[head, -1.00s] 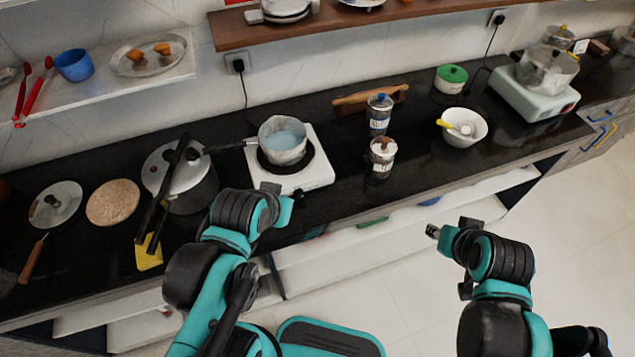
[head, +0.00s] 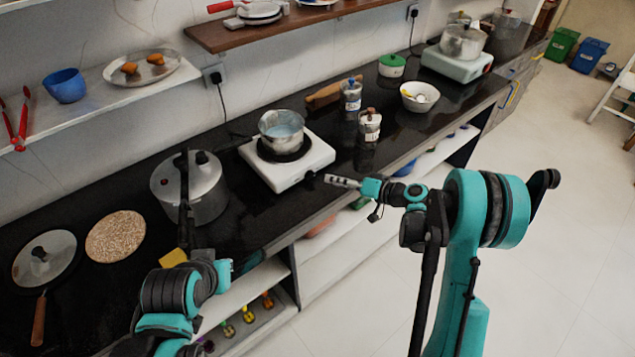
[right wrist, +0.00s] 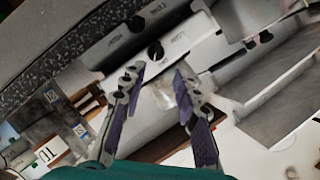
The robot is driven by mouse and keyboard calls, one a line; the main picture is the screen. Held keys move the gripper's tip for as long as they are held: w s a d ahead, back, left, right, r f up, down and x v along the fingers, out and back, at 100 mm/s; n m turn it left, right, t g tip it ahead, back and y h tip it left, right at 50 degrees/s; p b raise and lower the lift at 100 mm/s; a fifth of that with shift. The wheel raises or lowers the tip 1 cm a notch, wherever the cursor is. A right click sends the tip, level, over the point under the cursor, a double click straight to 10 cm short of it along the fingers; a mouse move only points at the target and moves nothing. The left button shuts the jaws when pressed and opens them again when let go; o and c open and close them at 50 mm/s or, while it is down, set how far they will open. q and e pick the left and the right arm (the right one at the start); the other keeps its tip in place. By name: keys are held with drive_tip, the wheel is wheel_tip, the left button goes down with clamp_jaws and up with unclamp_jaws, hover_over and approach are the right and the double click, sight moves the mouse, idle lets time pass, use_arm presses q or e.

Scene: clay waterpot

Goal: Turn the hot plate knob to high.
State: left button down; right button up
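The white hot plate (head: 318,153) stands on the black counter with a metal pot (head: 283,128) of bluish liquid on its burner. Its dark knob (head: 310,177) is on the front face. In the right wrist view the black knob (right wrist: 155,51) shows on the white panel, with small lettering beside it. My right gripper (head: 332,180) is just right of the knob in the head view. In the right wrist view its two fingers (right wrist: 160,68) are apart, with the knob beyond the tips. My left gripper (head: 223,273) is low near the counter's front edge; its fingers cannot be made out.
A pressure cooker (head: 190,190) stands left of the hot plate. A moka pot (head: 369,126), a jar (head: 351,97) and a white bowl (head: 420,105) stand to its right. A darker knob and panel image in the wrist view looks like a counter reflection.

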sight(318, 186)
drive_tip(key=shift+w+d+f, duration=0.15)
drive_tip(key=shift+w+f, duration=0.1)
drive_tip(key=shift+f, duration=0.35)
drive_tip(key=shift+w+a+f, duration=0.1)
drive_tip(key=shift+a+f, duration=0.05)
drive_tip(key=shift+a, duration=0.05)
drive_tip(key=b+x, duration=0.2)
drive_tip(key=x, duration=0.4)
drive_tip(key=shift+w+a, duration=0.1)
drive_tip(key=shift+w+a+b, duration=0.3)
drive_tip(key=shift+w+a, duration=0.1)
drive_tip(key=shift+a, duration=0.05)
clamp_jaws()
